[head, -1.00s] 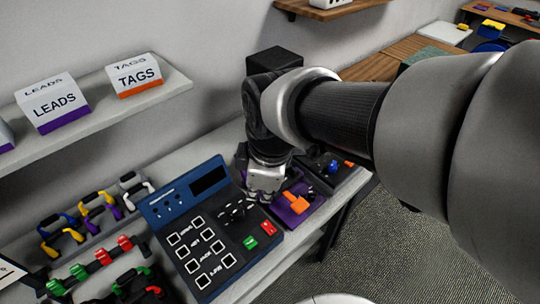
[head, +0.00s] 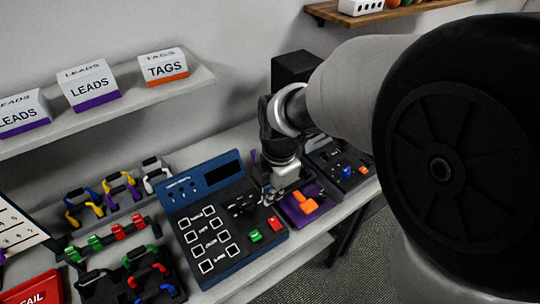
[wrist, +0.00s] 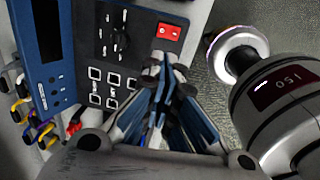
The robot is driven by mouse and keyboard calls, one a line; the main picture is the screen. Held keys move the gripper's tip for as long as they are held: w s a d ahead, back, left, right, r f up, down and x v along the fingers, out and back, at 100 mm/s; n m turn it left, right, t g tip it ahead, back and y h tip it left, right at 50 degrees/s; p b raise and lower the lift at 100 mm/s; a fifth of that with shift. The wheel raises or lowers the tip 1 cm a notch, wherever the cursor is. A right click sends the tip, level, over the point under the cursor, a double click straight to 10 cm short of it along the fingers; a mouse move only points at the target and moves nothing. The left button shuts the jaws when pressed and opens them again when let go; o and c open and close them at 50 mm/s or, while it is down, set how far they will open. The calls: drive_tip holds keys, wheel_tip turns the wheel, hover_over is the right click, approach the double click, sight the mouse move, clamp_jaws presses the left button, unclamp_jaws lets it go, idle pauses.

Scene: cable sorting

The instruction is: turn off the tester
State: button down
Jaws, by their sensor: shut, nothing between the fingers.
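The tester (head: 172,207) is a blue console on the bench with a dark display and several white-outlined squares. Its red button (head: 275,223) and green button (head: 255,236) sit side by side at its near right corner. My gripper (head: 268,197) is shut and empty, pointing down over the tester's right edge, close behind the red button. In the wrist view, the red button (wrist: 169,31) shows just beyond the fingertips (wrist: 160,62). The green button is not seen there, and I cannot tell whether the fingertips touch the panel.
A purple holder with an orange piece (head: 306,206) stands right of the tester, close to my gripper. A dark box with a blue knob (head: 346,172) is beyond it. Coloured cables (head: 120,190) hang on racks at left. A shelf (head: 110,107) with labelled boxes is above.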

sight(271, 228)
drive_tip(key=f+b, duration=0.1)
drive_tip(key=f, duration=0.3)
drive_tip(key=w+f+b, duration=0.1)
drive_tip(key=f+b, duration=0.1)
drive_tip(key=f, duration=0.3)
drive_tip(key=a+f+b, duration=0.1)
drive_tip(key=f+b, duration=0.1)
drive_tip(key=f, duration=0.2)
drive_tip(key=shift+w+f, duration=0.15)
drive_tip(key=shift+f, duration=0.2)
drive_tip(key=shift+p, duration=0.3)
drive_tip(key=shift+w+g+p, duration=0.1)
drive_tip(key=shift+g+p, duration=0.2)
drive_tip(key=shift+p, duration=0.1)
drive_tip(key=shift+w+f, duration=0.1)
drive_tip(key=shift+f, duration=0.2)
drive_tip(key=shift+s, duration=0.2)
drive_tip(key=shift+s+d+r, duration=0.2)
drive_tip(key=shift+s+d, duration=0.2)
drive_tip(key=shift+s, duration=0.15)
